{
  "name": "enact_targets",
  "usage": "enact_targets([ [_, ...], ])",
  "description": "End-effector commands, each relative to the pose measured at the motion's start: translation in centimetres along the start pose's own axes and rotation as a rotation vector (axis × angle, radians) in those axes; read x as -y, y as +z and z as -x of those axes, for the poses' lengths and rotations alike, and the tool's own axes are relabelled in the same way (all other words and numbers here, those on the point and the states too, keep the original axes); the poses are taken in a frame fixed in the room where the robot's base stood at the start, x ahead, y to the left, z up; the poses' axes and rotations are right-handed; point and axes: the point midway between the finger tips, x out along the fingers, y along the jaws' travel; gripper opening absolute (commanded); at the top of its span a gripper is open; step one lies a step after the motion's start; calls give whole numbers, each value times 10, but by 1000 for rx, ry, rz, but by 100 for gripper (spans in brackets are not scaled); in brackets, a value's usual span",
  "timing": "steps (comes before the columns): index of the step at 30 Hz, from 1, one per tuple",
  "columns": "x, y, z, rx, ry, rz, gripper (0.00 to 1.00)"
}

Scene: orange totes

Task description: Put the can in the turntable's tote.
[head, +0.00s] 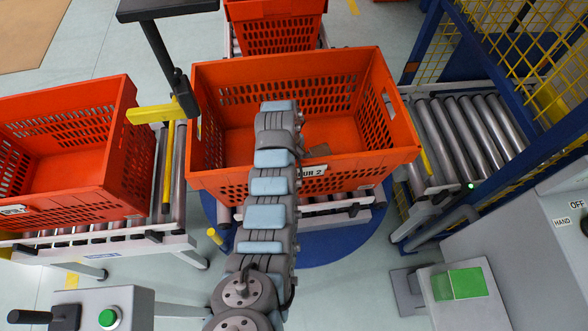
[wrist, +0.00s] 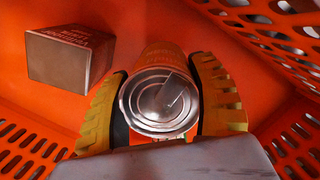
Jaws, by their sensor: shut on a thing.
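The can (wrist: 160,105) has a silver lid with a pull tab and an orange-yellow side. In the wrist view my gripper (wrist: 160,75) has its yellow ribbed fingers on both sides of the can, shut on it. The can's lid faces the wrist camera, and orange tote walls surround it. In the head view my arm reaches into the middle orange tote (head: 225,178), which stands over the blue turntable (head: 315,252). My arm hides the can and fingers there. I cannot tell whether the can touches the tote floor.
A small brown-grey box (wrist: 70,58) lies in the tote, left of the can in the wrist view. Another orange tote (head: 60,195) stands on the left conveyor, and one (head: 278,35) stands behind. A roller conveyor (head: 470,130) and a blue-framed yellow fence are at right.

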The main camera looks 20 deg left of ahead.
Motion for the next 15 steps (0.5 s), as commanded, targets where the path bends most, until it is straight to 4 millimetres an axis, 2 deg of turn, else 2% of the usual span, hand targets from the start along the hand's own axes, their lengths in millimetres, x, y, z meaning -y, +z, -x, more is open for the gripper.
enact_targets([
  [9,0,-4,-31,1,-1,-1,21],
  [15,-1,-5,-34,-2,4,-1,21],
])
